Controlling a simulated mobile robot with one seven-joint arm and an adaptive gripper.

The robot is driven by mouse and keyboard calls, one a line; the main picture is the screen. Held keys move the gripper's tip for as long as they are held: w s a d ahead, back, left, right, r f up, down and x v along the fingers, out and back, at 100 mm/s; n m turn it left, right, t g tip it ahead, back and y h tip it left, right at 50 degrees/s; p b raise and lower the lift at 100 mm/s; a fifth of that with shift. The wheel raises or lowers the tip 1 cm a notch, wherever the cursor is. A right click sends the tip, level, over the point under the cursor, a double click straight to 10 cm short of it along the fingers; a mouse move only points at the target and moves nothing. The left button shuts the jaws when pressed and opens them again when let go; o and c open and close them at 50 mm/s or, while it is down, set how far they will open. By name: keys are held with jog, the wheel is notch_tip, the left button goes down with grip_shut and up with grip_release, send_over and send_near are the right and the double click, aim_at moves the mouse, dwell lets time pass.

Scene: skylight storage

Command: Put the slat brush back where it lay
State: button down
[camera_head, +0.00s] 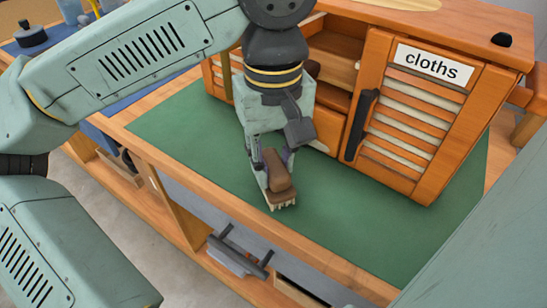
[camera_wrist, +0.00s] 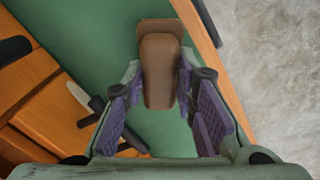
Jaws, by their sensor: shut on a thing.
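The slat brush (camera_head: 280,182) has a brown body and pale bristles that point down. My gripper (camera_head: 268,168) is shut on it and holds it low over the green mat (camera_head: 190,140), near the bench's front edge. I cannot tell whether the bristles touch the mat. In the wrist view the brush (camera_wrist: 160,72) sits between the purple-padded fingers of my gripper (camera_wrist: 160,90), its wider end pointing away from my wrist. The fingers hide part of its sides.
Behind stands an orange wooden cabinet (camera_head: 484,50) with a slatted door labelled "cloths" (camera_head: 428,62) and a black handle (camera_head: 361,125). An open compartment (camera_head: 335,70) is left of that door. A black-lidded pot (camera_head: 30,34) stands far left. The mat is clear on both sides of my gripper.

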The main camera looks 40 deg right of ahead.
jog(key=shift+f+b, duration=0.55)
jog(key=shift+f, duration=0.1)
dwell(0.5)
jog(key=c, duration=1.2)
grip_release()
jog(key=shift+r, duration=0.15)
jog(key=shift+r+p, duration=3.1)
jog(key=shift+r, duration=0.8)
notch_tip(320, 180, up, 12)
